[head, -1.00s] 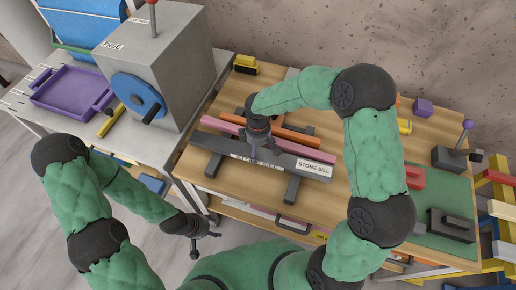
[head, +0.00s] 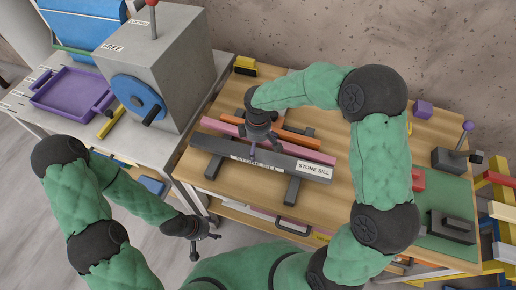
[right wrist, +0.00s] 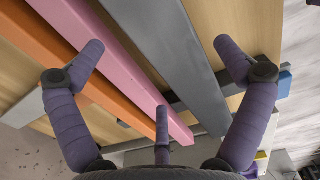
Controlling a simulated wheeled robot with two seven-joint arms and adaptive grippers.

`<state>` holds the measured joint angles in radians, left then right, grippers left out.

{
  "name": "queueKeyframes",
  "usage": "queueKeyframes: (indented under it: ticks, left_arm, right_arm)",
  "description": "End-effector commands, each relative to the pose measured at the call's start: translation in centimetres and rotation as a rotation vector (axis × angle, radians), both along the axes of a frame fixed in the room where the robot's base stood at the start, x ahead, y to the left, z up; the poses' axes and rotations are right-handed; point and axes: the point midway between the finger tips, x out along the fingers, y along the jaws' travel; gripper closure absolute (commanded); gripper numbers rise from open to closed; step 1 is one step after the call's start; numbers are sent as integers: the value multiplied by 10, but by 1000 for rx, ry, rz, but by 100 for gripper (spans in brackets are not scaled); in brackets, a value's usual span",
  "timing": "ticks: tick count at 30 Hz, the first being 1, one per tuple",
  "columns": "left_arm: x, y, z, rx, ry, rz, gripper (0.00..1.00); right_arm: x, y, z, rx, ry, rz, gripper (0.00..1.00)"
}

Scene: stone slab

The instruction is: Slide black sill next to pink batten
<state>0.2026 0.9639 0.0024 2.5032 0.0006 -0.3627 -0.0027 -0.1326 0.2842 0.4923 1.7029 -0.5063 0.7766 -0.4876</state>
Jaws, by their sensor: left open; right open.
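The black sill (head: 216,149) is a long dark grey bar labelled "STONE SILL", lying across dark supports on the wooden bench. It also shows in the right wrist view (right wrist: 165,45). The pink batten (head: 312,153) lies just behind it, roughly parallel, with a narrow strip of wood between; it also shows in the right wrist view (right wrist: 125,75). My right gripper (head: 262,146) is open above the two bars and hides part of both. In the wrist view one finger overlaps the pink batten and another is beyond the sill's near side. My left gripper (head: 205,240) is open, empty, low left of the bench.
An orange batten (head: 300,138) lies behind the pink one. A green mat (head: 452,200) with dark blocks is at the right. A grey box with a blue wheel (head: 137,95) and a purple tray (head: 70,93) stand left. Bare wood (head: 225,180) lies before the sill.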

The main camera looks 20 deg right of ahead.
Motion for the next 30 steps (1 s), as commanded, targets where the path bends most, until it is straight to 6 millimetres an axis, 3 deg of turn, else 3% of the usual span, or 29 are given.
queueKeyframes:
  ticks: [6, 12, 18, 30]
  left_arm:
    - [0, 0, 0, 0, 0, 0, 43]
    - [0, 0, 0, 0, 0, 0, 43]
    - [0, 0, 0, 0, 0, 0, 43]
    - [0, 0, 0, 0, 0, 0, 43]
  right_arm:
    - [1, 0, 46, 0, -5, 0, 0]
    - [1, 0, 75, 1, -4, 0, 0]
    - [0, 0, 86, 1, -1, 1, 0]
    - [0, 0, 87, 0, -1, 0, 0]
